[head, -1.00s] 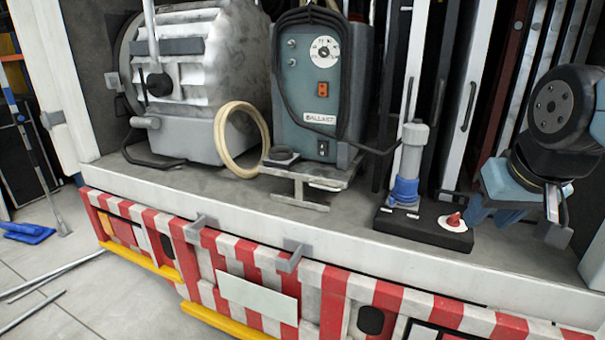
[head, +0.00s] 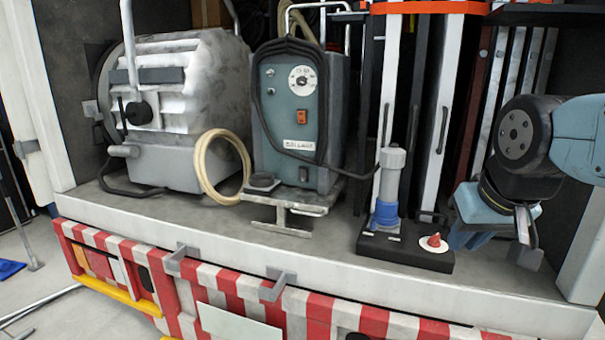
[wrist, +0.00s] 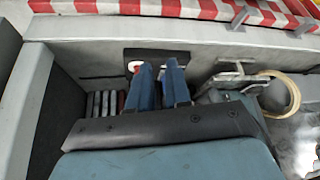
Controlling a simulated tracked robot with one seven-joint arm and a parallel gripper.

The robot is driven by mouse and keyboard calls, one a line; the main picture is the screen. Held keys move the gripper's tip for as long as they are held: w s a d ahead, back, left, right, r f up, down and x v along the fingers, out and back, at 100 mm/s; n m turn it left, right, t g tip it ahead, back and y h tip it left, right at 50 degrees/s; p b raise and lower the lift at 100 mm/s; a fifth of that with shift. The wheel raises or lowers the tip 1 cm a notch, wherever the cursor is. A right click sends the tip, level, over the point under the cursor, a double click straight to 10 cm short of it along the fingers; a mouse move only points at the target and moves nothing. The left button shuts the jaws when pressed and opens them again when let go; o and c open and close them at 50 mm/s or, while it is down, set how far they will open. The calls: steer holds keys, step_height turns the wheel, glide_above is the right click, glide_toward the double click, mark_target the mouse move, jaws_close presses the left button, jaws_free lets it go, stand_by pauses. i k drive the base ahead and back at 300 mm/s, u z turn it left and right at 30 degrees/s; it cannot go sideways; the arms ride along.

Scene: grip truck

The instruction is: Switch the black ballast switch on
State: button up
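The ballast (head: 328,120) is a blue-grey box with a white dial, standing on the truck bed. An orange switch (head: 302,117) sits on its front above the BALLAST label. A small black switch (head: 304,174) is low on the same front; its position is too small to read. My gripper (head: 468,238) is at the right of the head view, well right of the ballast and near the bed, touching nothing I can make out. In the wrist view its two blue fingers (wrist: 159,70) stand apart with a narrow empty gap. The ballast front is not seen there.
A black base (head: 405,243) with a grey-blue post and red button stands between ballast and gripper. A cream cable coil (head: 222,167) and large grey lamp (head: 180,110) are left of the ballast. A black cable crosses the ballast's front. Upright stands fill the back.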

mark_target(302, 173)
steer(key=k, duration=1.3)
steer(key=u, duration=0.3)
steer(key=i, duration=0.55)
steer(key=u, duration=0.55)
steer(key=i, duration=1.65)
steer(key=z, duration=0.55)
steer(key=k, duration=0.95)
steer(key=z, duration=0.15)
